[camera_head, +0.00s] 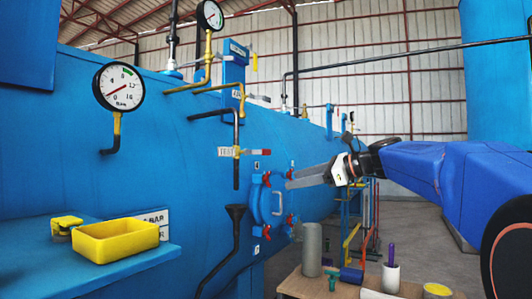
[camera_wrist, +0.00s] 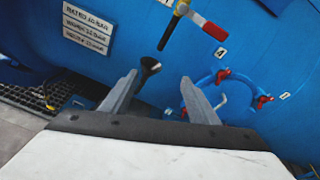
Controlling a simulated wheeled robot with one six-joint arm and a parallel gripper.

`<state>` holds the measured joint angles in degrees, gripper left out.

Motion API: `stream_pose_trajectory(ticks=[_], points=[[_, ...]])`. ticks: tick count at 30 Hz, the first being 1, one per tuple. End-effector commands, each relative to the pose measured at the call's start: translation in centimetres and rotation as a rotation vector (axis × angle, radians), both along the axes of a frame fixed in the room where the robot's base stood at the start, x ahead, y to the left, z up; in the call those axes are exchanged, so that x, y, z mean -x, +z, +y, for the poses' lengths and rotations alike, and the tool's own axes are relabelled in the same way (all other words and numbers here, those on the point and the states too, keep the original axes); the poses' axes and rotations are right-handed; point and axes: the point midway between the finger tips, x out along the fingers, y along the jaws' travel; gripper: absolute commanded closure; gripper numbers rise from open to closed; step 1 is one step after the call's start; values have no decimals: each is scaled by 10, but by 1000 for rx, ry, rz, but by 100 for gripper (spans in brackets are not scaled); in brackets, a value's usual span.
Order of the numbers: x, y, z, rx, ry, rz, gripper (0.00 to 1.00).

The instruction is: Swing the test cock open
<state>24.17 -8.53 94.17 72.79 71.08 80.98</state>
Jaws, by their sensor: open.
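The test cock (camera_head: 237,152) sits on a thin dark vertical pipe in front of the blue vessel, beside a TEST label. Its red lever (camera_head: 259,152) points right, crosswise to the pipe. In the wrist view the cock's pipe (camera_wrist: 177,20) and red lever (camera_wrist: 208,27) show at the top, beyond the fingertips. My gripper (camera_head: 290,180) is open and empty, to the right of the lever and a little lower in the head view. In the wrist view my gripper (camera_wrist: 158,80) has its two fingers apart, with nothing between them.
A dark funnel (camera_head: 235,212) stands below the cock's pipe. A round hatch (camera_head: 267,205) with red clamps is near my fingers. A yellow tray (camera_head: 115,241) is on a blue shelf at left. A bench (camera_head: 300,286) with bottles and tools stands below my arm.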

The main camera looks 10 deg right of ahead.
Motion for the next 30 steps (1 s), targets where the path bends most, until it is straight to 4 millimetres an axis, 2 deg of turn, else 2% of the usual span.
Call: stream_pose_trajectory(ticks=[1, 3, 6, 9, 12, 19, 30], points=[[-15, 18, -15, -82, -20, 10, 45], [-28, 43, -30, -192, -34, 24, 45], [-40, 69, -47, -312, -43, 39, 45], [-46, 84, -58, -383, -43, 48, 45], [-49, 91, -61, -413, -42, 52, 45], [-65, 91, -45, -416, -39, 54, 45], [-109, 90, 0, -413, -39, 55, 45]])
